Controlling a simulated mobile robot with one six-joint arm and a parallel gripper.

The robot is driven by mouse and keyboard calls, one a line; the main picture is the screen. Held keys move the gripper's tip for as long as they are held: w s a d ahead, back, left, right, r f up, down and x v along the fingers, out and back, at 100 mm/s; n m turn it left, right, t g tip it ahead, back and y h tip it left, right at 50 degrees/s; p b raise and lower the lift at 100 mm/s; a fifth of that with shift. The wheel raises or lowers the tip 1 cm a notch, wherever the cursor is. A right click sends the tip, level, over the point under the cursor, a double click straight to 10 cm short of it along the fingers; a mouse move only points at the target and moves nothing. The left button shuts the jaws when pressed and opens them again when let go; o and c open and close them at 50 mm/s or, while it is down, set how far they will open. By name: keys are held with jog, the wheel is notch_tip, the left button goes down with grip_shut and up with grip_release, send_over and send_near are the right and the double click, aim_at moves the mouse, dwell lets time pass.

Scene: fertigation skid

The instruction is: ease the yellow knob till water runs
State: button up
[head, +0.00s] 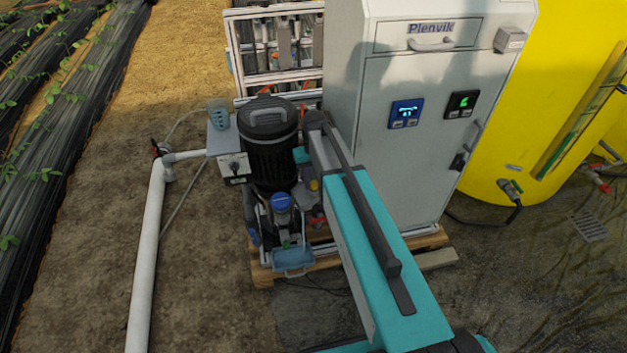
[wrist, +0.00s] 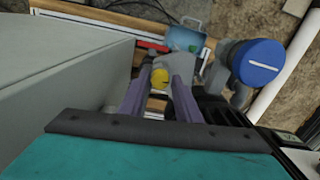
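The yellow knob (wrist: 159,78) shows in the wrist view between my gripper's (wrist: 162,70) two purple-grey fingers. The fingers are apart, one on each side of the knob, and the space between them is about the knob's width. I cannot tell whether they touch it. In the head view the yellow knob (head: 314,185) is a small spot low on the skid, beside my gripper (head: 308,176), which is mostly hidden by my arm. I see no running water. A blue tray (head: 292,259) sits low at the skid's front.
A blue-capped part (wrist: 262,56) stands close to the right of my fingers. A grey cabinet (head: 405,140) is close on the other side. A black motor (head: 269,150) stands behind the knob area. A white pipe (head: 149,250) runs over soil at left.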

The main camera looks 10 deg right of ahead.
aim_at(314, 183)
jog(key=shift+o, duration=0.8)
notch_tip(314, 183, up, 14)
dwell(0.5)
jog(key=shift+f, duration=0.15)
dwell(0.4)
